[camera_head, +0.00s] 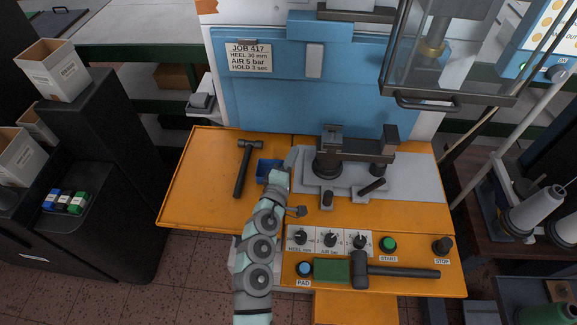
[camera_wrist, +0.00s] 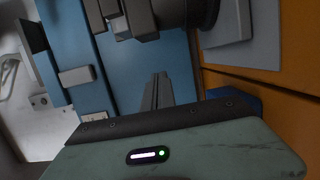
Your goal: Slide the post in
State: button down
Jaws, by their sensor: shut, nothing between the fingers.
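A dark upright post (camera_head: 330,142) stands on a round base on the grey slide plate (camera_head: 415,178) of the blue machine. A dark horizontal arm runs from it to the right, to a second dark block (camera_head: 390,138). My gripper (camera_head: 291,158) is just left of the post, apart from it in the head view. In the wrist view my narrow fingers (camera_wrist: 158,92) are together and empty. Dark parts of the post fixture (camera_wrist: 120,18) show at the top of that view, cut off by the frame. I cannot tell the exact gap to the post.
A blue tray (camera_head: 265,168) lies partly behind my arm. A hammer (camera_head: 243,165) lies on the orange table to the left. A mallet (camera_head: 390,270), knobs and START button (camera_head: 388,244) are in front. A clear guard (camera_head: 440,60) with a handle hangs above right.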

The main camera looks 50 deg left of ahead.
jog(key=w, duration=0.4)
jog(key=shift+w+d+r, duration=0.1)
jog(key=shift+w+d, duration=0.1)
jog(key=shift+d, duration=0.2)
jog(key=shift+w+d+p, duration=0.35)
jog(key=shift+w+d, duration=0.05)
jog(key=shift+d, duration=0.05)
jog(key=shift+w, duration=0.1)
